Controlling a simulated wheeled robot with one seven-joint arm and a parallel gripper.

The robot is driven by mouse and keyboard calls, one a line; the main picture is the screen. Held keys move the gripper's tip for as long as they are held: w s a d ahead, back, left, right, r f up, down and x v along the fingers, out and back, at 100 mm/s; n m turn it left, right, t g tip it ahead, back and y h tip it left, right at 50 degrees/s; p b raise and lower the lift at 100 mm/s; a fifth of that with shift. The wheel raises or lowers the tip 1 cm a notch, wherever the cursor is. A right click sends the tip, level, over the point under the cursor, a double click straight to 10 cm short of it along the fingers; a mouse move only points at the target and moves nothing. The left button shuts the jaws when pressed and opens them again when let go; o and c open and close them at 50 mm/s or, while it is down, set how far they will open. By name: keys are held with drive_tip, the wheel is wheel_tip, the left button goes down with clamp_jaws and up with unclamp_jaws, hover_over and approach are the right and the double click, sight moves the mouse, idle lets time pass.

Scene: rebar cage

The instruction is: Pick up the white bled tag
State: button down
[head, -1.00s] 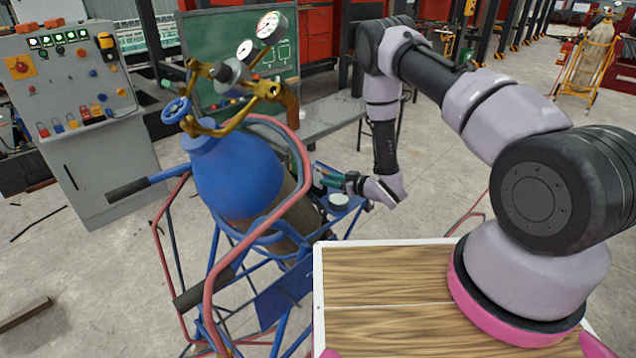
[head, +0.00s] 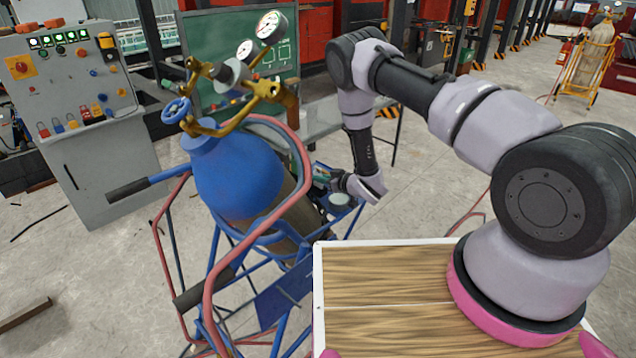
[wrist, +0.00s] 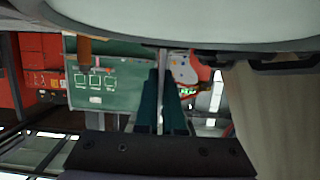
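My gripper (head: 342,178) is beside the blue gas cylinder (head: 235,178), over the far right side of its cart. In the wrist view its two dark teal fingers (wrist: 161,88) point up the picture, close together with a narrow gap. A thin pale upright strip (wrist: 162,62) shows in line with that gap. It may be the white bled tag seen edge-on, but I cannot tell, nor whether the fingers touch it. A small pale piece with a red edge (wrist: 184,68) shows just right of the fingertips. No tag is clear in the head view.
The blue cart frame (head: 280,300) and red hose (head: 300,160) are close to my gripper. Brass valves and gauges (head: 270,27) top the cylinder. A green board (head: 235,60) and a grey control cabinet (head: 105,170) stand behind. Open floor lies to the right.

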drive_tip(key=shift+r, duration=0.1)
wheel_tip(320, 180, up, 10)
drive_tip(key=shift+f, duration=0.1)
idle(0.7)
idle(0.6)
